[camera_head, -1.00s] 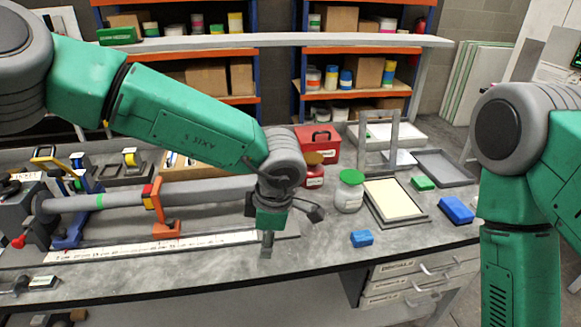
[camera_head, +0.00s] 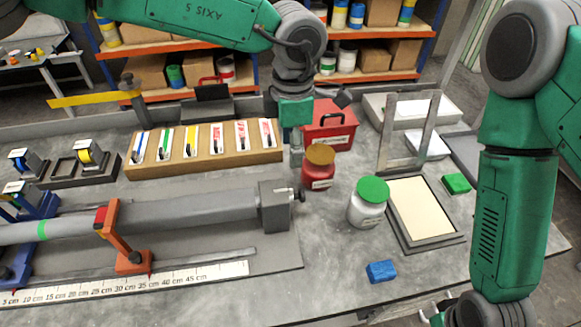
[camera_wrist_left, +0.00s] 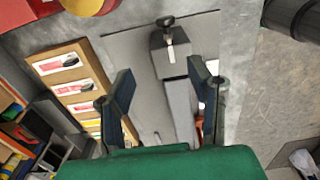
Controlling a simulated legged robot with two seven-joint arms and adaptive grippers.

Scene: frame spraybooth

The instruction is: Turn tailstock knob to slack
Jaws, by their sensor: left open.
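The tailstock (camera_head: 275,207) is a dark grey block at the right end of a long grey tube (camera_head: 180,212). Its small dark knob (camera_head: 299,196) sticks out on the right side. In the left wrist view the tailstock (camera_wrist_left: 171,57) is beyond the fingers, with the knob (camera_wrist_left: 166,21) at its far end. My left gripper (camera_head: 296,152) is above the bench, behind the tailstock in the head view and apart from the knob. Its fingers (camera_wrist_left: 160,70) are spread and empty in the left wrist view. My right arm shows at the right, but its gripper is out of view.
A red jar (camera_head: 319,170) and a green-lidded jar (camera_head: 368,204) stand right of the tailstock. A red toolbox (camera_head: 330,128) and a wooden holder of cards (camera_head: 204,163) are behind. An orange support (camera_head: 124,251) holds the tube. A blue block (camera_head: 381,271) lies in front on clear bench.

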